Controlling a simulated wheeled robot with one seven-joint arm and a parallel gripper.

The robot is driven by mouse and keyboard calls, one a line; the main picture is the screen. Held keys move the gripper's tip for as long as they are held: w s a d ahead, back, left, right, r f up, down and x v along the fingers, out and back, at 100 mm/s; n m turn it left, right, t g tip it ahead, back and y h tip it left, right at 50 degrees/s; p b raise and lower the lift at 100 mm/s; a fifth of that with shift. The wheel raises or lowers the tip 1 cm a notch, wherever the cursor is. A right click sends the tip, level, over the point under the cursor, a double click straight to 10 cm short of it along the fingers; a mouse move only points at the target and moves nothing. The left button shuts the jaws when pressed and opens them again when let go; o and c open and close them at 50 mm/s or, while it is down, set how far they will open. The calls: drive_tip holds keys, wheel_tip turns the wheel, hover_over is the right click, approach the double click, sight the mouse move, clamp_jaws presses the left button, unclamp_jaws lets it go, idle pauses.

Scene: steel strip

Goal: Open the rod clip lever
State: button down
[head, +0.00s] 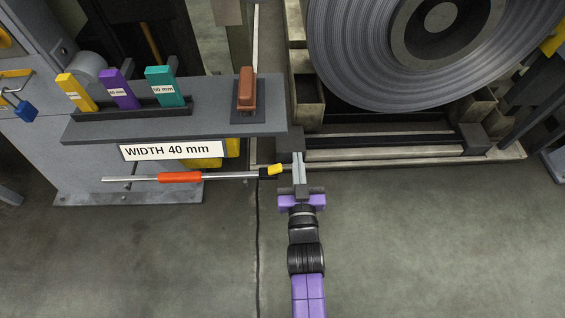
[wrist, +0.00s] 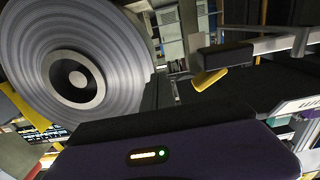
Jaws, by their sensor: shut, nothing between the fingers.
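A silver rod (head: 225,176) with an orange sleeve (head: 180,177) lies level in front of the shelf. At its right end sits a black clip (head: 263,173) with a yellow lever (head: 275,169). In the wrist view the black clip (wrist: 226,56) holds to the rod (wrist: 285,45), and the yellow lever (wrist: 208,79) hangs at an angle below it. My gripper (head: 298,158) is shut and empty, its fingers pointing away from me, just right of the lever with a small gap. The fingertips cannot be made out in the wrist view.
A grey shelf (head: 220,121) above the rod holds yellow, purple and teal blocks, a brown block (head: 246,88) and a "WIDTH 40 mm" sign (head: 168,151). A large steel coil (head: 345,45) stands behind on a framed base (head: 390,150). The floor at right front is clear.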

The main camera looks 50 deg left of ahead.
drive_tip(key=w+d+p, duration=0.2)
drive_tip(key=p, duration=0.1)
drive_tip(key=shift+w, duration=0.15)
idle(0.4)
drive_tip(key=shift+d, duration=0.1)
drive_tip(key=p+v, duration=0.3)
drive_tip(key=v, duration=0.4)
drive_tip(key=shift+s+d+p, duration=0.2)
drive_tip(key=shift+d+p, duration=0.05)
drive_tip(key=shift+p, duration=0.15)
idle(0.4)
